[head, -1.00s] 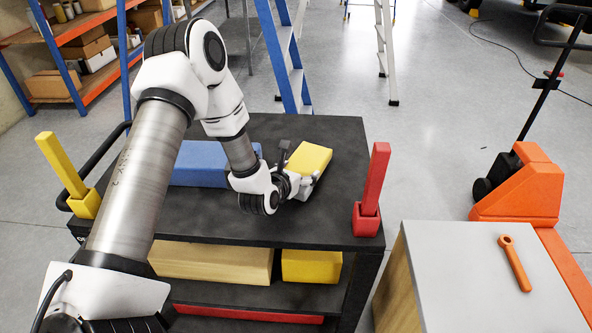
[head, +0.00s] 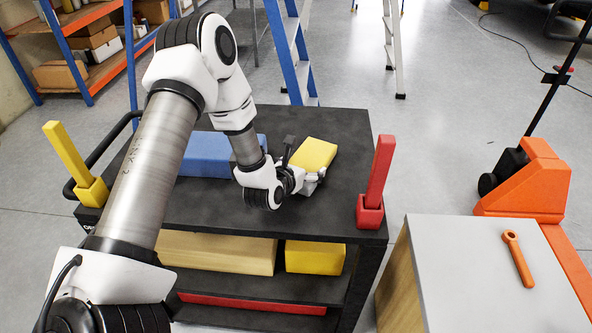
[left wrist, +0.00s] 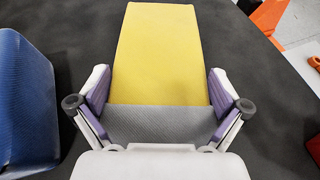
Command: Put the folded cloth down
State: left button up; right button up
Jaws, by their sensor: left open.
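A yellow folded cloth (head: 316,152), shaped like a flat slab, is on the black top of the cart (head: 330,206), right of the blue slab. It also shows in the left wrist view (left wrist: 160,55), with a grey woven-looking band at its near end. My left gripper (head: 310,180) is at the cloth's near end. In the left wrist view my left gripper (left wrist: 159,92) is open, one finger on each side of the cloth, with narrow gaps beside it. The cloth's underside is hidden. My right gripper is not in view.
A blue slab (head: 206,155) lies left of the cloth, partly behind my arm. A yellow post (head: 70,155) and a red post (head: 378,180) stand at the cart's corners. A grey-topped box (head: 460,270) with an orange wrench (head: 517,260) stands right. The cart top's front is clear.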

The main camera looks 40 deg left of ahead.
pick_arm(q)
jog(key=b+v, duration=0.1)
jog(key=v, duration=1)
jog(key=shift+s+r+b, duration=0.15)
jog(key=shift+s+b, duration=0.15)
jog(key=shift+b, duration=0.1)
